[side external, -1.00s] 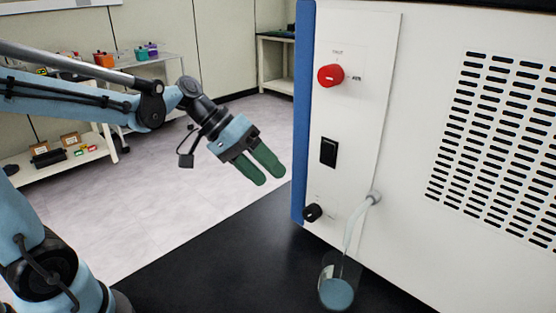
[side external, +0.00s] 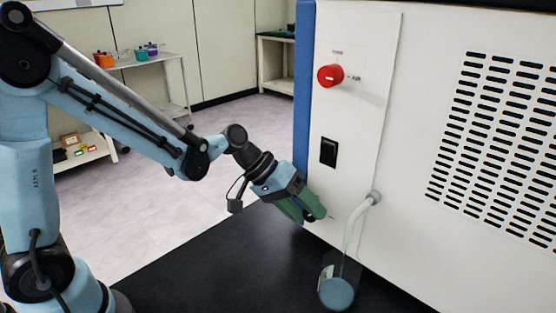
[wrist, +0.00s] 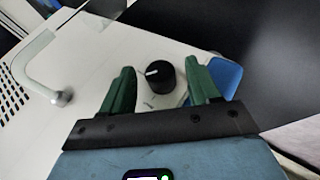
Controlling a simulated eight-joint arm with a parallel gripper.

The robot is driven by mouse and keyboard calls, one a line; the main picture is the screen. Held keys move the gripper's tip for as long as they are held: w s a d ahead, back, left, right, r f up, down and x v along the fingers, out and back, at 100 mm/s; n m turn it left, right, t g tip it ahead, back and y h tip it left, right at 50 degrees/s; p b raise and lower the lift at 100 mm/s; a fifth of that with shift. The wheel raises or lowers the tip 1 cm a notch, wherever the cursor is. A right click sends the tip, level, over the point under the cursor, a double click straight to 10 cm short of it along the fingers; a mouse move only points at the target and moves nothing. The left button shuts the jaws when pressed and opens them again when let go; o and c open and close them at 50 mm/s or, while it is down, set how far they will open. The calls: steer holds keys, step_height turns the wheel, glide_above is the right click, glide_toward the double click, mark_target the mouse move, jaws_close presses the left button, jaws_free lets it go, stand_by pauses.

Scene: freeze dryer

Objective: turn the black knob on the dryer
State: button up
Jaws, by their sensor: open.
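The black knob (wrist: 160,77) is on the lower part of the dryer's white panel. It has a white pointer mark on it. In the wrist view it sits between the two green fingers of my open gripper (wrist: 162,88), with a gap on both sides. In the side view my gripper (side external: 306,212) is at the lower left of the panel, and its fingers hide most of the knob (side external: 319,213). I cannot tell how far the fingertips reach along the knob.
A red knob (side external: 330,76) and a black switch (side external: 328,152) are higher on the panel. A drain tube (side external: 358,215) bends down into a beaker (side external: 338,285) of blue liquid to the right of my gripper. The black tabletop (side external: 210,270) is clear on the left.

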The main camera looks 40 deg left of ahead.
steer(key=shift+c, duration=0.4)
steer(key=c, duration=1)
steer(key=shift+o, duration=0.2)
steer(key=shift+d+r+m+y, duration=0.1)
steer(key=shift+d+m+y, duration=0.2)
steer(key=shift+y, duration=1.15)
steer(key=shift+d+r+m+y, duration=0.15)
steer(key=shift+m+y, duration=0.2)
steer(key=shift+y, duration=1.05)
steer(key=shift+d+f+m+y, duration=0.1)
steer(key=shift+d+m+y, duration=0.2)
steer(key=shift+y, duration=1.15)
steer(key=shift+g, duration=0.3)
steer(key=o, duration=1)
